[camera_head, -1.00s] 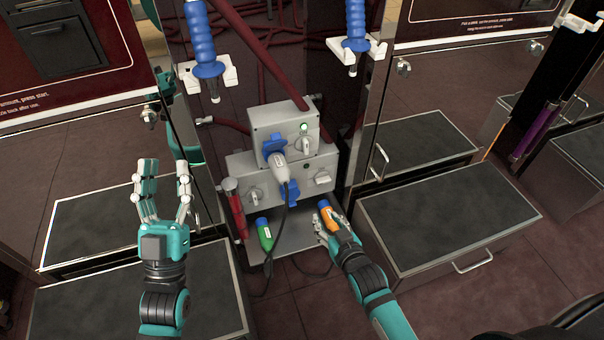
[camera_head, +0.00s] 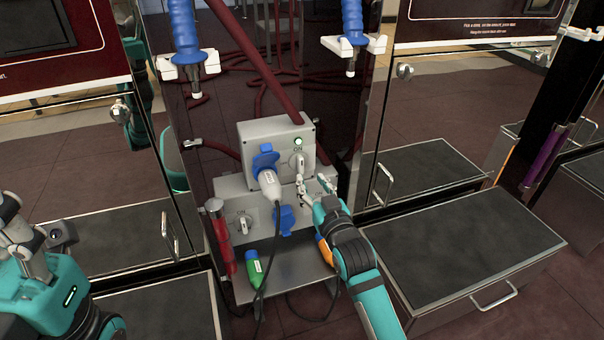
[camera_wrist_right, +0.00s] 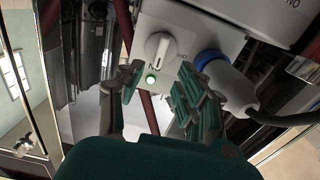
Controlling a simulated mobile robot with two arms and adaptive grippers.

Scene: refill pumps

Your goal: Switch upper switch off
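The upper switch (camera_head: 298,162) is a white rotary knob on the front of the upper grey box (camera_head: 248,134). Its handle points roughly up, by the "ON" mark, and a green lamp (camera_head: 298,142) glows above it. The right wrist view shows the knob (camera_wrist_right: 160,50) and the lit lamp (camera_wrist_right: 151,79) from close by, turned over. My right gripper (camera_head: 313,183) is open and empty, just below and right of the knob; its fingertips (camera_wrist_right: 160,78) stand apart on either side of the lamp in the wrist view. My left gripper (camera_head: 22,235) is partly cut off at the left edge.
A white-grey plug (camera_head: 269,185) sits in the blue socket beside the knob. The lower box has another knob (camera_head: 243,223) and a blue socket (camera_head: 285,219). A green plug (camera_head: 254,270) and a partly hidden orange plug (camera_head: 325,251) are below. A red hose crosses above.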

